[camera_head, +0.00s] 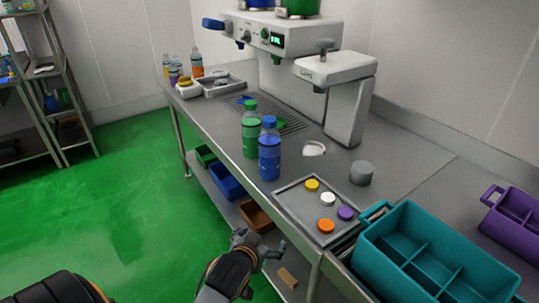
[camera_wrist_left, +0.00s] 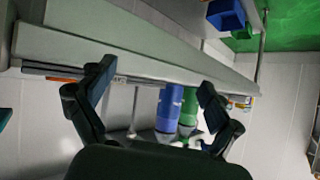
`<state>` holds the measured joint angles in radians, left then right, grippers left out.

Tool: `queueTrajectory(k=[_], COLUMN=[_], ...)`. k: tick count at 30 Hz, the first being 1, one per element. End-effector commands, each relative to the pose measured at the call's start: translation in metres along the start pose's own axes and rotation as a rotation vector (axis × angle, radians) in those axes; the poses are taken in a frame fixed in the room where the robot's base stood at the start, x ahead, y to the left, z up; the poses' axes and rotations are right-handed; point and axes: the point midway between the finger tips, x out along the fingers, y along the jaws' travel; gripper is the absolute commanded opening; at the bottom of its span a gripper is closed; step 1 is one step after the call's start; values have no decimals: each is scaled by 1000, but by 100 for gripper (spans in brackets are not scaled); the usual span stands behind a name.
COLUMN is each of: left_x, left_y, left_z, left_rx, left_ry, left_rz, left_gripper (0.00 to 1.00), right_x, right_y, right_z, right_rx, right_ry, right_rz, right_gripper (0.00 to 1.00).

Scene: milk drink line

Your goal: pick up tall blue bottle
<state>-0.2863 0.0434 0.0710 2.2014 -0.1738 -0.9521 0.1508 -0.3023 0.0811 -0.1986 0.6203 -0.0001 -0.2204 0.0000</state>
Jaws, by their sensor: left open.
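The tall blue bottle (camera_head: 269,158) stands upright on the counter, near its front edge. A green bottle (camera_head: 250,140) stands close behind it on the left. My left gripper (camera_head: 260,241) is open and empty, in front of the counter's front edge and apart from the bottle. In the left wrist view the scene is upside down. There the blue bottle (camera_wrist_left: 169,108) appears beyond the counter edge, between the open fingers of my left gripper (camera_wrist_left: 158,76), with the green bottle (camera_wrist_left: 189,112) beside it. My right gripper is not in view.
A grey tray (camera_head: 288,196) with coloured round pieces lies right of the bottle, beside a teal divided crate (camera_head: 375,262). A grey cylinder (camera_head: 362,173) stands behind the tray. A coffee machine (camera_head: 285,38) stands at the back. Bins (camera_head: 226,182) sit on the lower shelf.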

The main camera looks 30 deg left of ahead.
Motion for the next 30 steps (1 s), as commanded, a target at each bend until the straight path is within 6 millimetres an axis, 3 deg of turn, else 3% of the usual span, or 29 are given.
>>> queueTrajectory(k=[1,6,10,16,24,30], left_x=[10,30,35,44,88,105], left_y=[-10,-40,-57,-67,-76,-79], left_z=[-24,-97,-138,-164,-193,-202], left_rx=[-27,-101,-135,-147,-146,-146], left_ry=[77,338,494,575,574,573], left_rz=[-26,-97,-128,-139,-139,-138], left_gripper=[91,91,91,91,91,91], right_x=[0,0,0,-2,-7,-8], right_y=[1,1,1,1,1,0], right_z=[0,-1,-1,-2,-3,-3], right_rx=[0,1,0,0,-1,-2], right_ry=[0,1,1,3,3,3], right_rz=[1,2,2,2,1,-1], right_gripper=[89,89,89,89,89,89])
